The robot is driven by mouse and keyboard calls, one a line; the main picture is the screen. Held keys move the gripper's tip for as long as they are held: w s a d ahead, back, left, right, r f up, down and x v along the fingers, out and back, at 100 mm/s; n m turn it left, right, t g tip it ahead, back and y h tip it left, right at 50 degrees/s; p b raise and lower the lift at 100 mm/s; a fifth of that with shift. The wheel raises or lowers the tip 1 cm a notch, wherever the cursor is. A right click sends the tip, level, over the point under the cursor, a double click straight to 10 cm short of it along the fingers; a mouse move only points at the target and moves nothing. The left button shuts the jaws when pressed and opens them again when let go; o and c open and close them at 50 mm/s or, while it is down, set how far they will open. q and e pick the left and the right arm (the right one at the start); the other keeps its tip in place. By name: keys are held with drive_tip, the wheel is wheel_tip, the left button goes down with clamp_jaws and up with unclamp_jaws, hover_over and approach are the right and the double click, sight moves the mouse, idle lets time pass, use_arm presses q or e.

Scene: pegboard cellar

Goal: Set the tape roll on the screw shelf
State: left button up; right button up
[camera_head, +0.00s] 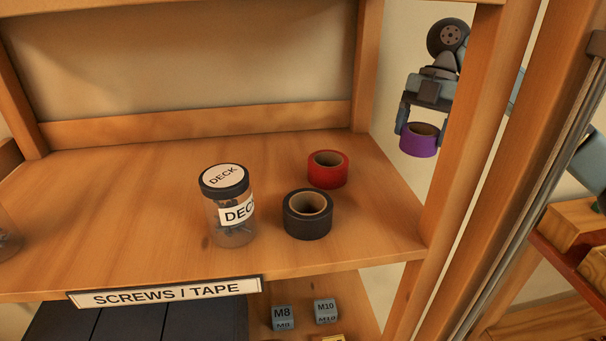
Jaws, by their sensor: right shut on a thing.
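A purple tape roll (419,149) is held in my right gripper (421,132), whose fingers are shut on it. The gripper and roll are to the right of the shelf, seen through the gap beside a wooden upright. The screw shelf (120,220) is a wooden board with a front label (165,292) reading "SCREWS / TAPE". On it stand a red tape roll (327,178), a black tape roll (307,224) and a clear jar (230,215) marked "DECK". My left gripper is not in view.
Wooden uprights (467,130) stand at the shelf's right side, between it and open room. Another jar (6,240) is cut off at the left edge. The shelf's middle left is clear. Small boxes M8 (283,314) and M10 (325,308) sit on the level below.

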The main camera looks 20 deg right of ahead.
drive_tip(key=shift+s+a, duration=0.15)
drive_tip(key=shift+s, duration=0.15)
drive_tip(key=s+a+p, duration=0.1)
drive_tip(key=s+a, duration=0.2)
drive_tip(key=a, duration=0.1)
drive_tip(key=s+a+p, duration=0.1)
drive_tip(key=s+a, duration=0.2)
drive_tip(key=a, duration=0.2)
drive_tip(key=s+a+p, duration=0.2)
drive_tip(key=s+a, duration=0.1)
drive_tip(key=a, duration=0.2)
drive_tip(key=shift+a+r, duration=0.15)
drive_tip(key=shift+a, duration=0.35)
drive_tip(key=shift+f, duration=0.3)
wheel_tip(320, 180, down, 3)
drive_tip(key=shift+p, duration=0.45)
drive_tip(key=shift+d+f, duration=0.1)
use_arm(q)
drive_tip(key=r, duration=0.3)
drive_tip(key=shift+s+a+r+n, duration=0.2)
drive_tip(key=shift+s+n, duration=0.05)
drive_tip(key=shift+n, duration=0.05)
use_arm(e)
drive_tip(key=shift+f, duration=0.1)
drive_tip(key=o, duration=0.7)
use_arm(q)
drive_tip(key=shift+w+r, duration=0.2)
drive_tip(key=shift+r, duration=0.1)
